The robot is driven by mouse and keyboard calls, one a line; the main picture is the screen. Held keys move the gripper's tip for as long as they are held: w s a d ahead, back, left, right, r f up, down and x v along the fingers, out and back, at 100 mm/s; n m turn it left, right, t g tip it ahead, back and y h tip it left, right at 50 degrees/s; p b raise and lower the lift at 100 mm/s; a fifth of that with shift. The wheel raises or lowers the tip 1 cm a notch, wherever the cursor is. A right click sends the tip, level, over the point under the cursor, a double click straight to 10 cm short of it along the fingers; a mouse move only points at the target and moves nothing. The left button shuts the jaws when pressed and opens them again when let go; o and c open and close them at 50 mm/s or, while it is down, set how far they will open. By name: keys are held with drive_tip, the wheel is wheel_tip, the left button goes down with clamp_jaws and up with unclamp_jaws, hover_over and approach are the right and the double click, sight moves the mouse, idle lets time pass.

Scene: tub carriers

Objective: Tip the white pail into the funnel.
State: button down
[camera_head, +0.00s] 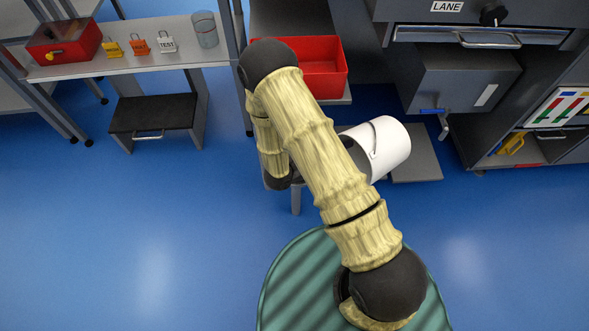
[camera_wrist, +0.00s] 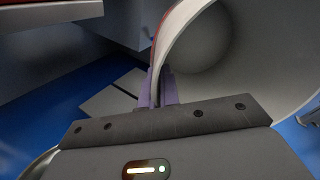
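The white pail (camera_head: 388,146) is tilted well over onto its side in the head view, right of my arm. Its left part is hidden behind the arm. In the wrist view the pail (camera_wrist: 275,45) shows its grey inside, and I see no contents there. My gripper (camera_wrist: 160,80) has its purple fingers on either side of the pail's rim and is shut on it. In the head view my arm hides the gripper. I cannot make out the funnel in either view; it may be behind my arm.
A red open bin (camera_head: 325,70) sits on a shelf behind my arm. A bench (camera_head: 130,62) at left holds a red box (camera_head: 63,42), small tags and a clear cup (camera_head: 205,30). Grey cabinets (camera_head: 450,75) stand at right. The blue floor (camera_head: 150,230) at left is clear.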

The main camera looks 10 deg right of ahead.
drive_tip(key=s+d+f+m+g, duration=0.1)
drive_tip(key=s+m+g, duration=0.1)
drive_tip(key=g, duration=0.1)
drive_tip(key=s+d+f+m+g+h, duration=0.1)
drive_tip(key=s+d+m+g, duration=0.1)
drive_tip(key=s+g, duration=0.1)
drive_tip(key=s+d+m+g, duration=0.1)
drive_tip(key=s+m+g, duration=0.1)
drive_tip(key=shift+s+d+f+g, duration=0.15)
drive_tip(key=shift+d+f+g, duration=0.05)
drive_tip(key=shift+f+g, duration=0.2)
drive_tip(key=s+a+f+m+g+y+p, duration=0.1)
drive_tip(key=s+a+f+m+g+y, duration=0.1)
drive_tip(key=s+a+m+g+y, duration=0.45)
drive_tip(key=s+a+f+m+g+y+p, duration=0.1)
drive_tip(key=s+a+f+m+g+y, duration=0.25)
drive_tip(key=m+g+y, duration=0.6)
drive_tip(key=w+a+r+m+t+y, duration=0.1)
drive_tip(key=w+a+m+t+y, duration=0.1)
drive_tip(key=w+m+t+y, duration=0.1)
drive_tip(key=w+a+m+t+y, duration=0.3)
drive_tip(key=w+m+t+y, duration=0.1)
drive_tip(key=w+m+y, duration=0.2)
drive_tip(key=w+a+r+m+t+y, duration=0.1)
drive_tip(key=w+a+m+t+y, duration=0.2)
drive_tip(key=w+m+t+y, duration=0.1)
drive_tip(key=shift+w+a+r+m+y+p, duration=0.1)
drive_tip(key=shift+w+r+m+y+p, duration=0.2)
drive_tip(key=shift+w+r+m+y, duration=0.15)
drive_tip(key=shift+s+f, duration=0.1)
